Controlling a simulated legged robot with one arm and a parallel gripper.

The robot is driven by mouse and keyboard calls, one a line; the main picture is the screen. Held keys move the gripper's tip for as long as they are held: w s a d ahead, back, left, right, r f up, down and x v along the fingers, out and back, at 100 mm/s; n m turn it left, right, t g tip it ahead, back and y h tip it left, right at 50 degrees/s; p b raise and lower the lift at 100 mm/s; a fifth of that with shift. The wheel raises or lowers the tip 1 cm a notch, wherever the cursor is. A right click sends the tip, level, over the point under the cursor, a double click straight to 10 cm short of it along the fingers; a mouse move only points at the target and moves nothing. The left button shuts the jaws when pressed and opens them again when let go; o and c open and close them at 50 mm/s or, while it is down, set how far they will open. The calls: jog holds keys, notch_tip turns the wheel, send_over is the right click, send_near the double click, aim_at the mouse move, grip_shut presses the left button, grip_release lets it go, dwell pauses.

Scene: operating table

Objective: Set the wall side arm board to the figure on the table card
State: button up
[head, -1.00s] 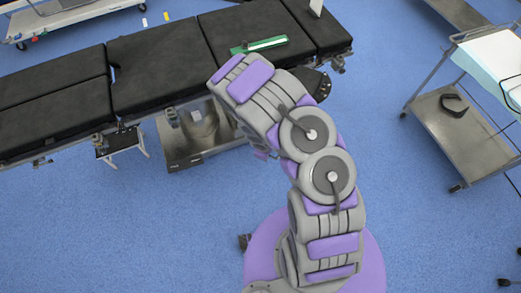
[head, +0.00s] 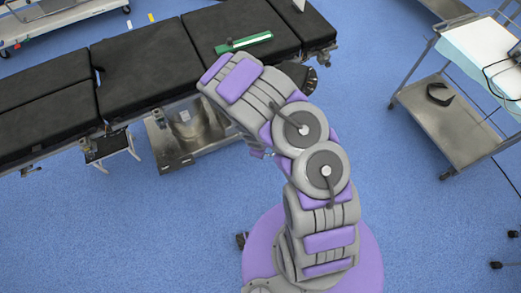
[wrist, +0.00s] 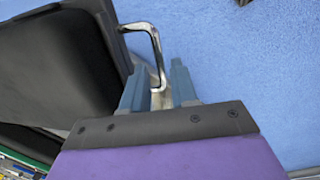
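The operating table (head: 145,65) with black pads runs across the upper left of the head view. A white upright card (head: 299,4) stands on its far right section, cut by the frame top; no figure is readable. A dark rounded plate with marks along its rim (head: 309,80) shows at the table's near edge, beside my arm. In the wrist view, my gripper (wrist: 158,72) is open, its two blue-grey fingers apart. A bent metal bar (wrist: 157,45), fixed to a black pad (wrist: 55,70), reaches between the fingers; contact cannot be told. The head view hides my gripper behind my arm.
A green and white strip-like object (head: 243,42) lies on the table pad. A steel trolley (head: 455,130) with a dark item (head: 440,93) on its lower shelf stands at right. Another wheeled cart (head: 60,22) is at top left. Blue floor is clear between table and trolley.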

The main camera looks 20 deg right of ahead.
jog(key=shift+o, duration=0.6)
notch_tip(320, 180, up, 17)
jog(key=s+a+p, duration=0.2)
jog(key=p, duration=0.1)
jog(key=shift+s+p, duration=0.25)
jog(key=shift+p, duration=0.1)
jog(key=shift+d, duration=0.1)
